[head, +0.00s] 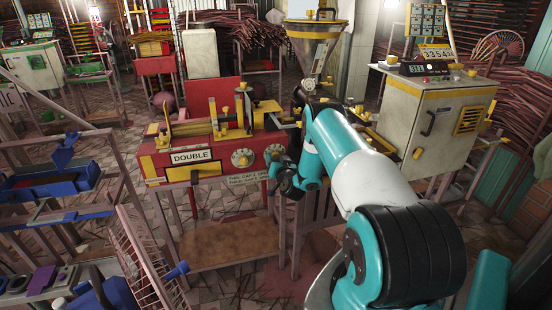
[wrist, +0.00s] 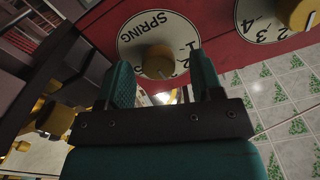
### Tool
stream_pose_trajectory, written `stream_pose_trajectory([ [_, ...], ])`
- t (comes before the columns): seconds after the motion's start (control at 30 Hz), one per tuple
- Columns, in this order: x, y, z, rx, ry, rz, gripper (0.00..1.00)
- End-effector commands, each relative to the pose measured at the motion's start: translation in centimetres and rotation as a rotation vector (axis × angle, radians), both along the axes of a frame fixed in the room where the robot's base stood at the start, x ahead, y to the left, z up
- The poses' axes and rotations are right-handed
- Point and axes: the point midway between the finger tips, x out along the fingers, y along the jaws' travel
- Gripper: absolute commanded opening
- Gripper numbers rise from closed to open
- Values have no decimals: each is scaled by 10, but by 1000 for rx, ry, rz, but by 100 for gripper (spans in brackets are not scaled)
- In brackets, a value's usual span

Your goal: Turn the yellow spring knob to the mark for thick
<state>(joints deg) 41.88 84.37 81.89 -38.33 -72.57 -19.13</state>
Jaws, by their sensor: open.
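The yellow spring knob (wrist: 158,62) sits on a round white dial (wrist: 130,35) marked "SPRING", with the figures 1 and 2 at its right. In the wrist view my gripper (wrist: 163,75) is open, with a teal finger on either side of the knob's line of sight. The knob shows just beyond the fingertips, and I see no clear contact. In the head view my gripper (head: 288,185) is low in front of the red machine (head: 160,165), near its two front dials. Which of these is the spring dial is too small to read there.
A second yellow knob (wrist: 297,12) on a numbered dial is at the wrist view's upper right. A "DOUBLE" label (head: 193,156) and a small text plate (head: 248,177) are on the machine front. A grey cabinet (head: 410,110) stands right; a blue-trayed rack (head: 45,185) stands left.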

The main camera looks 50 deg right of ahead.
Motion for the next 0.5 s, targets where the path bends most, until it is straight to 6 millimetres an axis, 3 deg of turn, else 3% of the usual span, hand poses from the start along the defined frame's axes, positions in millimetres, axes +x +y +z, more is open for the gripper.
stream_pose_trajectory([
  [0.5, 13, -10, 1, 1, -2, -7, 60],
])
